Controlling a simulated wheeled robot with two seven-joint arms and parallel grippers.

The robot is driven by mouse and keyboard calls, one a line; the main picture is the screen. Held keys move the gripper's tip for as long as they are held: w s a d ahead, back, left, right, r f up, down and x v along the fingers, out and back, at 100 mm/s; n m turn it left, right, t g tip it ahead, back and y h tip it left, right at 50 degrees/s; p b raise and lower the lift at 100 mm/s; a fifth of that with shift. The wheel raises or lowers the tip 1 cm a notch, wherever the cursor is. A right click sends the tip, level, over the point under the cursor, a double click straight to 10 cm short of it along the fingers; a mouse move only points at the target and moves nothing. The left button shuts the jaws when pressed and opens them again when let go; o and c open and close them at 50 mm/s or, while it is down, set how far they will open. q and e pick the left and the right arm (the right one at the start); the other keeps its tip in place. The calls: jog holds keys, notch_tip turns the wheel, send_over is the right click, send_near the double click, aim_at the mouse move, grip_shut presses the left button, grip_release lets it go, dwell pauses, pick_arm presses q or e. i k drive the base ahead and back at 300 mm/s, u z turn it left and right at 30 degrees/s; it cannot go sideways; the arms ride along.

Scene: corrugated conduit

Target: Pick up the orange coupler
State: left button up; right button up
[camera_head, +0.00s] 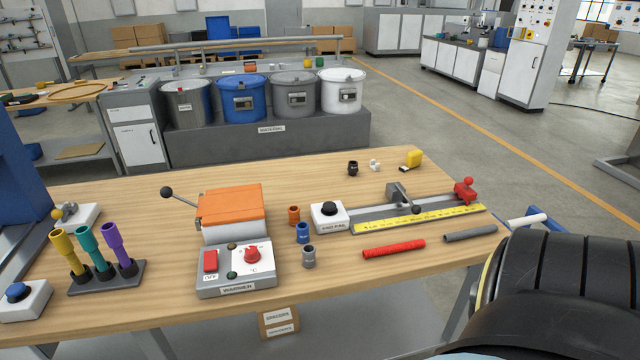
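The orange coupler (294,215) is a short tube standing upright on the wooden table, just right of the warmer (236,284). A blue coupler (303,233) and a grey coupler (308,257) stand in front of it, in a loose row. Nothing touches the orange coupler that I can see. Neither of my grippers is in view; a large black ribbed part, apparently of my arm, fills the lower right corner.
The end-rail fixture (420,217) lies right of the couplers, with a red tube (393,249) and a grey tube (470,233) before it. A rack (106,278) of yellow, teal and purple tubes stands at left. The table's front centre is clear.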

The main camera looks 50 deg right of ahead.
aim_at(293, 211)
jog(key=z, duration=0.75)
jog(key=i, duration=0.3)
jog(key=z, duration=0.05)
